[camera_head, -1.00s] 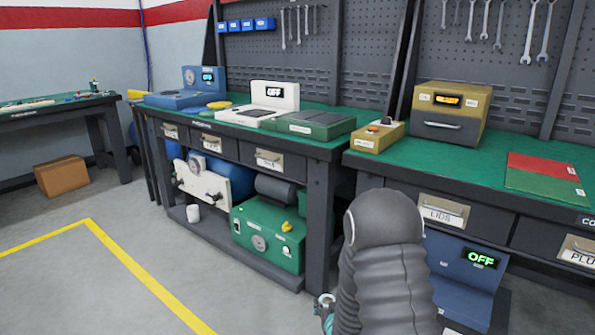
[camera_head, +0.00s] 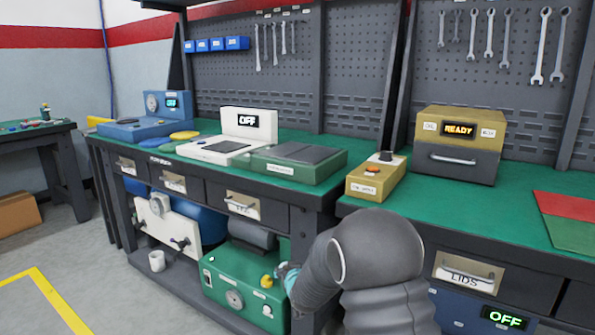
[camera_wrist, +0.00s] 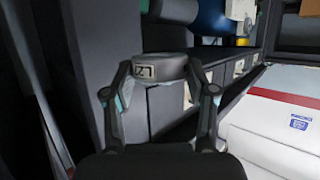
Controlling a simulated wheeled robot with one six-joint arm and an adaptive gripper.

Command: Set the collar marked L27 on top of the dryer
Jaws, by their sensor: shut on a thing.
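A dark grey ring-shaped collar (camera_wrist: 165,66) is between the fingertips of my gripper (camera_wrist: 158,72) in the wrist view. Its pale label is partly legible, with a 7 showing. My gripper is shut on it, one finger on each side, and nothing shows beneath the collar touching it. In the head view only a teal bit of my gripper (camera_head: 288,275) shows, beside the green machine under the left bench; my arm hides the rest and the collar. I cannot read the word dryer on any machine, so I cannot tell which one it is.
A tan box reading READY (camera_head: 459,145) stands on the right bench, beside a small yellow unit (camera_head: 374,180). The left bench holds a white device reading OFF (camera_head: 248,123), a green flat unit (camera_head: 290,168) and a blue device (camera_head: 135,129). A green machine (camera_head: 236,290) sits below.

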